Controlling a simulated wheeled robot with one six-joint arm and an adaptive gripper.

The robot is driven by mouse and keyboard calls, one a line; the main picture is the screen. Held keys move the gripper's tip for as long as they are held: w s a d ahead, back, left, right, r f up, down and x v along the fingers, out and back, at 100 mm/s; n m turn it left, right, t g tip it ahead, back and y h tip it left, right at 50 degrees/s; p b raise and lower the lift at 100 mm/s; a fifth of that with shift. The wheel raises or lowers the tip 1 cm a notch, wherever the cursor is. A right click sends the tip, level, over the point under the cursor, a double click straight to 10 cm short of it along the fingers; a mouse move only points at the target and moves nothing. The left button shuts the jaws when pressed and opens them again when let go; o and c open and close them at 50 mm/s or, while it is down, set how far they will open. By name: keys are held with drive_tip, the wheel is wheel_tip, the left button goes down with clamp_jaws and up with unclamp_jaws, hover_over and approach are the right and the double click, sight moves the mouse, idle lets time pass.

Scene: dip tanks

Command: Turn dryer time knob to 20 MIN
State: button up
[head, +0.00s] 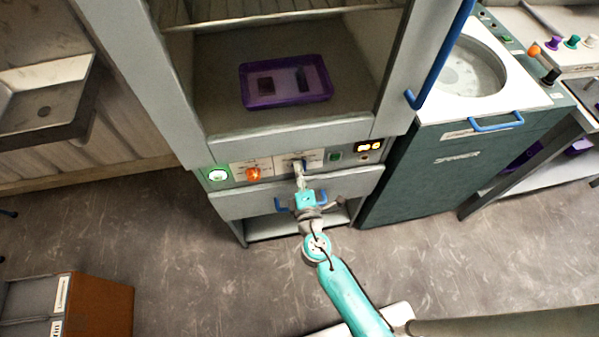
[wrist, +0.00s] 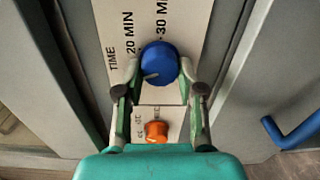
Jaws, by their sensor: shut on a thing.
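The blue time knob (wrist: 159,62) sits on a pale label plate (wrist: 177,20) marked TIME, 20 MIN and 30 MIN. In the wrist view the 20 MIN print lies to the upper left of the knob and 30 MIN above it. A short pale mark shows at the knob's lower left edge, below the 20 MIN print. My gripper (wrist: 160,77) is shut on the knob, one finger on each side. In the head view my gripper (head: 300,181) is at the dryer's front panel (head: 320,160) and hides most of the knob.
A purple tray (head: 286,97) is inside the dryer.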

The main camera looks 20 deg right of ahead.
drive_tip(key=shift+d+r+m, duration=0.1)
drive_tip(key=shift+m, duration=2.25)
drive_tip(key=shift+d+r+m, duration=0.1)
drive_tip(key=shift+m, duration=2.25)
drive_tip(key=o, duration=1.2)
drive_tip(key=shift+c, duration=0.2)
drive_tip(key=shift+s+a, duration=0.1)
drive_tip(key=shift+s, duration=0.05)
drive_tip(key=s+a, duration=0.1)
drive_tip(key=s, duration=1)
drive_tip(key=shift+s, duration=0.35)
